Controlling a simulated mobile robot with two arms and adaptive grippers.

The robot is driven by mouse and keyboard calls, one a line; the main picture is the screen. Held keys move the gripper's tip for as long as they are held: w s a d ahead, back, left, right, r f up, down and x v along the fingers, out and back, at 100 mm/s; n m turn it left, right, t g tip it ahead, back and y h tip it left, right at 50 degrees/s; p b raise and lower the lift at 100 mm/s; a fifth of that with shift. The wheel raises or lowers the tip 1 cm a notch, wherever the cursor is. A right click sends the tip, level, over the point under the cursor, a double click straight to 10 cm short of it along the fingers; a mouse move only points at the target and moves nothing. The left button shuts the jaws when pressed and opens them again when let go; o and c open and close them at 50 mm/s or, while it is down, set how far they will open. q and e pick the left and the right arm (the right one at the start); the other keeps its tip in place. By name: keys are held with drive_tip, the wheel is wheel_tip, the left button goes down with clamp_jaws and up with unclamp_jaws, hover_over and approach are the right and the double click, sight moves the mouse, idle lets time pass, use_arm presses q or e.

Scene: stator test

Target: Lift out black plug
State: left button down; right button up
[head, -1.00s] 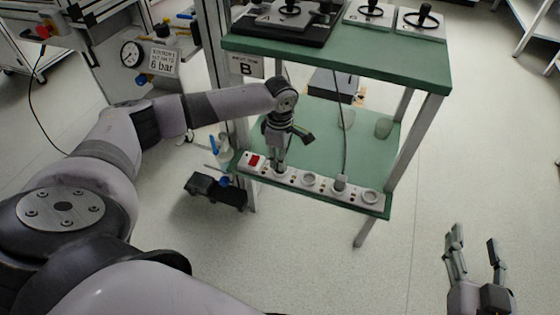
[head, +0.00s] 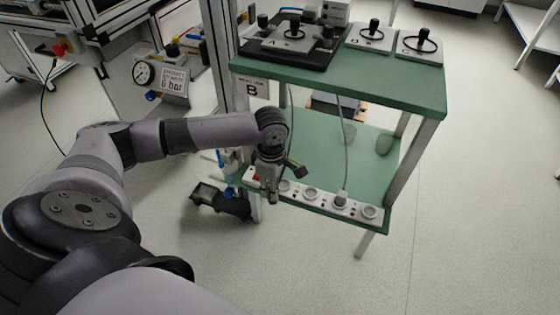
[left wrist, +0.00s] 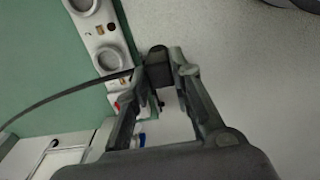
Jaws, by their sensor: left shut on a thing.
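My left gripper (head: 268,196) is shut on the black plug (left wrist: 158,70), which shows between the fingertips in the left wrist view. A dark cord (left wrist: 65,94) runs from it to the left. The plug appears out of the white power strip (left wrist: 101,34), beside its edge with the floor behind it. In the head view the strip (head: 325,200) lies along the front edge of the lower green shelf, and my gripper covers part of its left end. The plug itself cannot be made out there. My right gripper is not in view.
A second plug (head: 341,197) with a grey cord sits in the strip to the right. Above, the green top shelf (head: 350,76) carries devices with black handles. The cart's post stands close to my left forearm. Floor to the right of the cart is clear.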

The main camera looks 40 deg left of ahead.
use_arm(q)
drive_tip(key=s+d+r+p, duration=0.1)
drive_tip(key=s+d+p, duration=0.1)
drive_tip(key=s+p, duration=0.3)
drive_tip(key=shift+s+d+r, duration=0.2)
drive_tip(key=shift+s+r, duration=0.05)
drive_tip(key=shift+s, duration=2.05)
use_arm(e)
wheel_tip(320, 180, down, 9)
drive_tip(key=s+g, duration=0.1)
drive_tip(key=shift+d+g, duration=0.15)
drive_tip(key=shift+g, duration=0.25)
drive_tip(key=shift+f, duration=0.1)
